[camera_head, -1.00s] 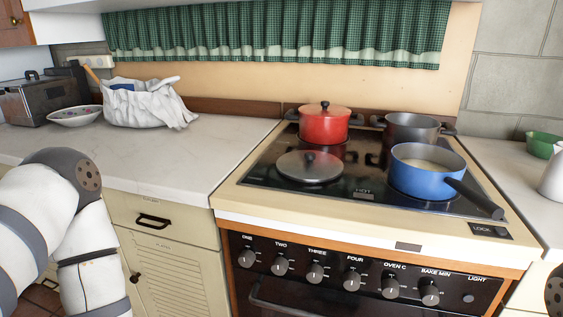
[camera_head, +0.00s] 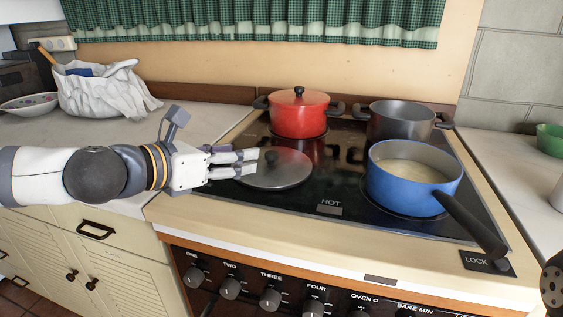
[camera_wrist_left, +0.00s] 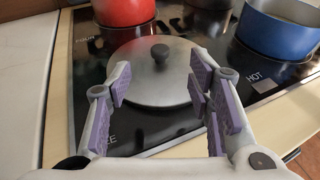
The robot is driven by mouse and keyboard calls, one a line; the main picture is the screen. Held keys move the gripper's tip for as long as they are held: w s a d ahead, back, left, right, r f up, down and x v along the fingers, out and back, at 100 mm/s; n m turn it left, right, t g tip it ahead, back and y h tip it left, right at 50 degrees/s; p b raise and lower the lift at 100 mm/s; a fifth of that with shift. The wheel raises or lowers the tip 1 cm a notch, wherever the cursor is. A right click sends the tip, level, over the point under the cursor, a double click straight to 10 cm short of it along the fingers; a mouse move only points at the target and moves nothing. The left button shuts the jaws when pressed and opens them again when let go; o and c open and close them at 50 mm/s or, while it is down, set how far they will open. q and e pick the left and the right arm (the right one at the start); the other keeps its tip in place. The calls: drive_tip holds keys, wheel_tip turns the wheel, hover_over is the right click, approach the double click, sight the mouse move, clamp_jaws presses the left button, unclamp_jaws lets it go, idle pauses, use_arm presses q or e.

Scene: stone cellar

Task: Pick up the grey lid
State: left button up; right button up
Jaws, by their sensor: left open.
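The grey lid (camera_head: 284,168) is round with a dark knob and lies flat on the black cooktop, at the left front. It also shows in the left wrist view (camera_wrist_left: 148,84), its knob beyond the fingertips and between them. My left gripper (camera_head: 249,163) reaches in from the left, its fingertips at the lid's left side, partly covering the lid and close to the knob. In the left wrist view the purple-padded fingers (camera_wrist_left: 158,88) are spread apart with nothing between the pads. A dark part at the lower right edge of the head view may be my right arm; no right gripper shows.
A red pot (camera_head: 299,115) with its lid on stands behind the grey lid. A grey pot (camera_head: 398,122) stands at the back right. A blue saucepan (camera_head: 402,188) stands right of the lid, its dark handle pointing to the front right. A white bag (camera_head: 100,92) sits on the left counter.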

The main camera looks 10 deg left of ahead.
sight(268, 155)
use_arm(q)
drive_tip(key=x, duration=0.3)
drive_tip(key=b+x, duration=0.1)
drive_tip(key=x, duration=0.5)
drive_tip(key=shift+f, duration=0.45)
drive_tip(key=shift+r, duration=0.15)
use_arm(e)
drive_tip(key=s+f, duration=0.2)
drive_tip(key=shift+s+f+g, duration=0.25)
drive_tip(key=shift+s+g, duration=0.1)
drive_tip(key=shift+g, duration=0.05)
use_arm(q)
clamp_jaws()
